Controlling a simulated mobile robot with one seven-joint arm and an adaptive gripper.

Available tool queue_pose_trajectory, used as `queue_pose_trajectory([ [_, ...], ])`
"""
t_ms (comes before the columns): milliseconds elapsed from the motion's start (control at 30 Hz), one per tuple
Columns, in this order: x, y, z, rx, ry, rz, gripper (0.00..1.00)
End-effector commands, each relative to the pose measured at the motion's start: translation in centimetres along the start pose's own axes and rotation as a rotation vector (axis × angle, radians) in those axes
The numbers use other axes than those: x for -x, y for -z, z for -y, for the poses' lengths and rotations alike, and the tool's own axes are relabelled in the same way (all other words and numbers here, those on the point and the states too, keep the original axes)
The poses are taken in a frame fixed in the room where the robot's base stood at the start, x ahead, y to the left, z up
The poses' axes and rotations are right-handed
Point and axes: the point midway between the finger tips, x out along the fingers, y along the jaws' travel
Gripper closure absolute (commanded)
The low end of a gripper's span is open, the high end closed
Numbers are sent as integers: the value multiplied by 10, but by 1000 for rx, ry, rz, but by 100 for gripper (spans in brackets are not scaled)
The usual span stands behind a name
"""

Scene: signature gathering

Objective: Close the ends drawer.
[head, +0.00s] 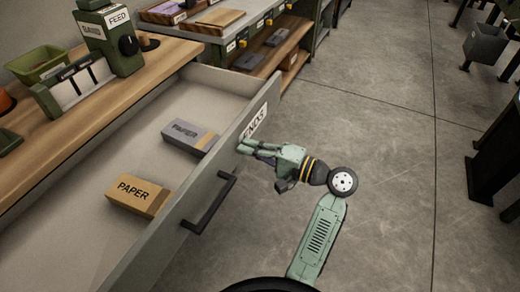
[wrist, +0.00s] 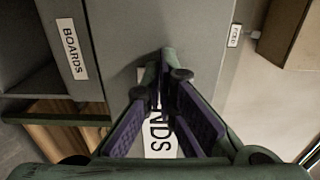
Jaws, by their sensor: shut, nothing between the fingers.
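The ends drawer (head: 202,202) is pulled far out from the wooden-topped bench in the head view. Its front carries an "ENDS" label (head: 254,122) and a dark bar handle (head: 210,204). A grey paper box (head: 188,135) and a tan paper box (head: 138,195) lie inside it. My gripper (head: 243,147) is shut and empty at the drawer front, just below the label and beyond the handle. In the wrist view my gripper (wrist: 165,62) points at the drawer front and partly hides the label (wrist: 160,140). I cannot tell whether the fingertips touch the front.
The bench top (head: 95,90) holds a green feed device (head: 118,45) and a green bin (head: 38,64). A shelf unit (head: 262,60) stands beyond the drawer. A "BOARDS" label (wrist: 72,48) shows in the wrist view. The concrete floor (head: 400,120) to the right is clear; dark furniture stands at the far right.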

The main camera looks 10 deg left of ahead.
Motion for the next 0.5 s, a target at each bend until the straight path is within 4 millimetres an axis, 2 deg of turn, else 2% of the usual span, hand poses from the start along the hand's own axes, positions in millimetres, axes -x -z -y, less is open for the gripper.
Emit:
queue_pose_trajectory([
  [367, -1, 0, 0, 0, 0, 1, 100],
  [500, -8, -1, 0, -1, 0, 3, 100],
])
